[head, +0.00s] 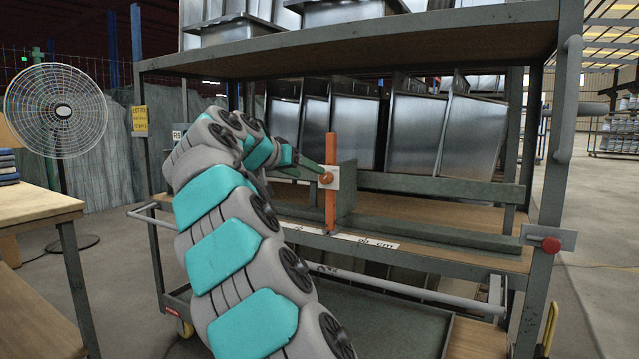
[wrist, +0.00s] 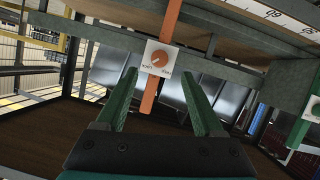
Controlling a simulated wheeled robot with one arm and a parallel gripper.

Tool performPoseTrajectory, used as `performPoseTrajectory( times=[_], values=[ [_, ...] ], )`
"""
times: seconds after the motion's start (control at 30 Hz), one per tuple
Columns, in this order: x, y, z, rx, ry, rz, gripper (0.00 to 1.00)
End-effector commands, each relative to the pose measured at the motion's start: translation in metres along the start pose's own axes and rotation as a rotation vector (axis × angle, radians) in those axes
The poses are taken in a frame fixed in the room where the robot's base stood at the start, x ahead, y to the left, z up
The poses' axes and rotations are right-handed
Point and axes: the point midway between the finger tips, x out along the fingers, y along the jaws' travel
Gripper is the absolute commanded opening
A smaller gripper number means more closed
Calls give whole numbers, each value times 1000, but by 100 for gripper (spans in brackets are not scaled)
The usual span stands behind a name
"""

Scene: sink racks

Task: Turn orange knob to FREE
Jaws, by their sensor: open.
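The plate (wrist: 152,48) carries small labels that are too blurred to read surely, and the knob's pointing direction is unclear. My gripper (wrist: 159,72) is open, with green fingers spread either side of the orange bar in the picture. In the head view, my gripper (head: 312,170) reaches the knob from the left; contact cannot be told.
A grey rail (head: 430,188) and a numbered ruler strip (head: 365,241) run along the rack shelf. Metal sinks (head: 352,125) stand behind the knob. A red knob (head: 551,244) is on the right post. A fan (head: 56,110) and wooden table (head: 35,206) stand at the left.

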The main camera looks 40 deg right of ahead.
Motion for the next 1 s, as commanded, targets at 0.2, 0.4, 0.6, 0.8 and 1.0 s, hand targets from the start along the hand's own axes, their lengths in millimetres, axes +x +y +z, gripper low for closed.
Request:
performPoseTrajectory(
  times=[0.2, 0.4, 0.6, 0.8, 1.0],
  values=[
    [30, 1, 0, 2, 0, 1, 69],
    [59, 0, 0, -1, 0, 1, 69],
    [72, 0, 0, -1, 1, 1, 69],
    [73, 0, -1, -1, 1, 0, 69],
    [73, 0, -1, -1, 1, 0, 60]
  ],
)
